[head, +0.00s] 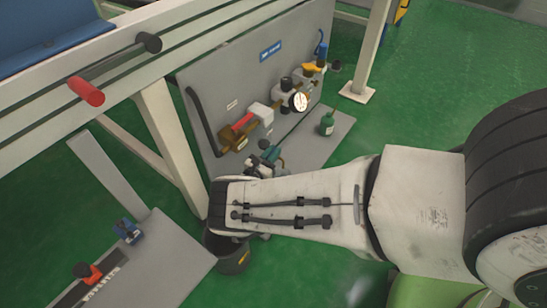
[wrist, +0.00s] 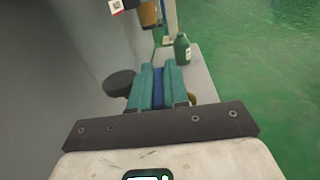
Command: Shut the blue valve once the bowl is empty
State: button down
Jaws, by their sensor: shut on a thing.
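My gripper (wrist: 157,87), with teal fingers, is shut on a blue piece (wrist: 158,84), which looks like the blue valve's handle. Most of the valve is hidden behind the fingers and the dark bracket. In the head view my gripper (head: 268,158) is low in front of the grey panel, and the blue piece cannot be made out there. A gauge (head: 300,101) and regulator fittings sit on the panel. I cannot tell which part is the bowl or whether it holds liquid. A brownish cylinder (wrist: 148,14) shows at the top of the wrist view.
A green bottle (head: 327,123) stands on the grey base plate (head: 330,143), right of my gripper. A dark bucket (head: 236,262) stands below my forearm. A white frame leg (head: 168,140) is at left. Green floor is free to the right.

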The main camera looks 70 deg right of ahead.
jog(key=shift+r+m+g, duration=0.1)
jog(key=shift+m+g, duration=0.5)
jog(key=shift+g, duration=0.3)
jog(key=c, duration=1.1)
grip_release()
jog(key=shift+w, duration=0.1)
